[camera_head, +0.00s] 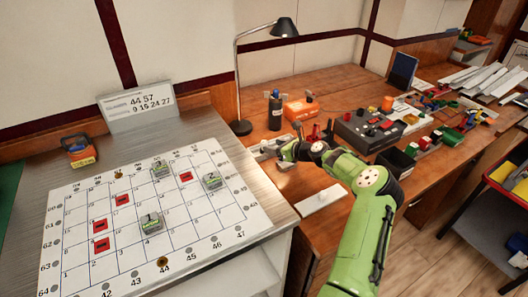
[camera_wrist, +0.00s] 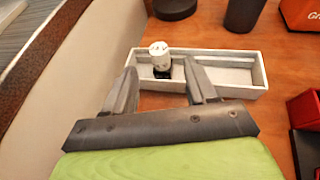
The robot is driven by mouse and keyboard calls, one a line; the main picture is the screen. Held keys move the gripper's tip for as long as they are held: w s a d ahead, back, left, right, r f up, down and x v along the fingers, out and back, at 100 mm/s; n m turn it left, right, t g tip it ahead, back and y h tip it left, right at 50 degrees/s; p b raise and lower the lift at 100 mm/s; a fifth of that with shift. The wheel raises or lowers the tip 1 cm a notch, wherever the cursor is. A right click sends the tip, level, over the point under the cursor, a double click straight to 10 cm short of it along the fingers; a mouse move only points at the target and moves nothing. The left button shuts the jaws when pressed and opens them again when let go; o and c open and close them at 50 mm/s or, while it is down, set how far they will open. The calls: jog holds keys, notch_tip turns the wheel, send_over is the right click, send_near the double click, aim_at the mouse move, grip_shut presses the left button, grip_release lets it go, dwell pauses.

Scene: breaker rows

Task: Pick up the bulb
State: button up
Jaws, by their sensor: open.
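A small white, rounded piece with a dark lower part, which looks like the bulb (camera_wrist: 160,54), stands upright in the left part of a pale divided tray (camera_wrist: 258,76) in the wrist view. My gripper (camera_wrist: 161,72) is open, with one finger on each side of the bulb's line. Whether the fingers are level with the bulb or short of it I cannot tell. In the head view my gripper (camera_head: 282,153) is over the tray (camera_head: 262,150) on the wooden bench, and my arm hides much of that spot.
A grey control box (camera_head: 369,130) is to the right. A numbered board (camera_head: 185,235) lies left. A white plate (camera_head: 320,199) lies near the bench's front edge.

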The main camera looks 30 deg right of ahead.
jog(key=b+x, duration=0.2)
jog(key=x, duration=0.3)
jog(key=shift+f, duration=0.1)
grip_shut()
